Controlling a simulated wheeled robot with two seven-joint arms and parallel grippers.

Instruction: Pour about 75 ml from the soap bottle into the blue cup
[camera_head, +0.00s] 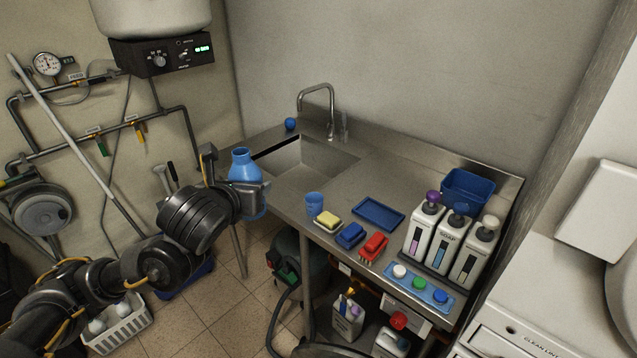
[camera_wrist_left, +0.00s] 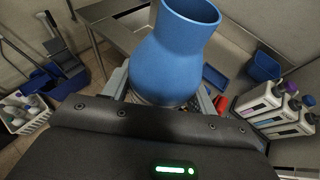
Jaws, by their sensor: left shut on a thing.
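The soap bottle (camera_head: 246,168) is blue, with a wide open neck and no cap. My left gripper (camera_head: 250,192) is shut on its body and holds it upright, off the floor, just left of the counter's front edge. In the left wrist view the bottle (camera_wrist_left: 175,55) fills the middle, between the fingers (camera_wrist_left: 165,100). The blue cup (camera_head: 314,204) stands upright on the counter near the front edge, to the right of the bottle and apart from it. Its contents cannot be seen. The bottle hides the cup's area in the wrist view. My right gripper is not in view.
The steel counter (camera_head: 362,178) has a sink (camera_head: 305,165) and tap (camera_head: 331,98) behind. Counter behind the cup is clear.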

